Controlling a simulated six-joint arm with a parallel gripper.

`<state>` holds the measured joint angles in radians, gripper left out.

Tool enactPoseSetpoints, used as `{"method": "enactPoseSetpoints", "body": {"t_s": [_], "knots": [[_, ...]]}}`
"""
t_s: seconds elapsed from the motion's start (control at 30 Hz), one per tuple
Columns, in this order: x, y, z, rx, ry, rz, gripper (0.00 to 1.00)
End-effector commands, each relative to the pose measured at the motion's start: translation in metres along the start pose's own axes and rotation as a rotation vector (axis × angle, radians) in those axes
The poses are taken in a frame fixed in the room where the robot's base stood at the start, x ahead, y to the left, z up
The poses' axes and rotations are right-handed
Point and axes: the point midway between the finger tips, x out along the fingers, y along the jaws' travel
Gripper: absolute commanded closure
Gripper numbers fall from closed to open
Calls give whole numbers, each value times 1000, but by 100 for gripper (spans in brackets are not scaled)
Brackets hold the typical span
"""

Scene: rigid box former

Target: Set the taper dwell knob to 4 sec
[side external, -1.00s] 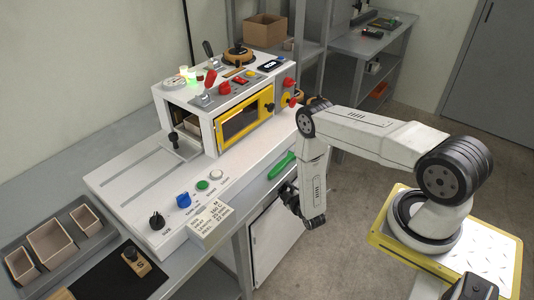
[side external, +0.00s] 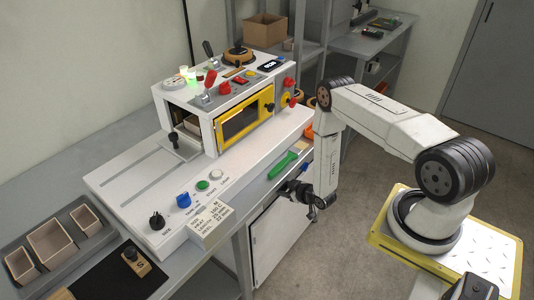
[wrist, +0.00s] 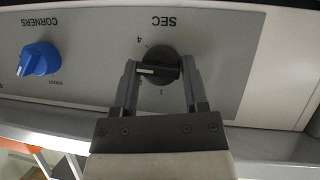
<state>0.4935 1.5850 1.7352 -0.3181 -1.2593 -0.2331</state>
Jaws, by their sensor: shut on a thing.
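In the wrist view a round black knob (wrist: 163,57) sits on a grey panel under the label SEC, which appears upside down. A 4 shows at its upper left and a 1 below it. Its white pointer line points left, between the 4 and the 1. My gripper (wrist: 159,67) is shut on this knob, one finger on each side. In the side view my gripper (side external: 292,187) is at the front of the bench, below the green handle (side external: 282,165); the black knob is hidden there.
A blue knob (wrist: 40,59) labelled CORNERS is left of the black knob in the wrist view. The white machine (side external: 225,115) stands on the bench, with a printed card block (side external: 208,222) at its front edge. Open floor lies right of the bench.

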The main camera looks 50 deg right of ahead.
Motion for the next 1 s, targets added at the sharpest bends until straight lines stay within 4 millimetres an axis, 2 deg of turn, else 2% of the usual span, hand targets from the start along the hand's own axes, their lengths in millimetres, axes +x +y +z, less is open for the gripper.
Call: {"method": "enactPoseSetpoints", "body": {"t_s": [0.6,1.0], "knots": [[-1,2,2,490,-43,-270,100],[0,2,2,662,-55,-365,100]]}}
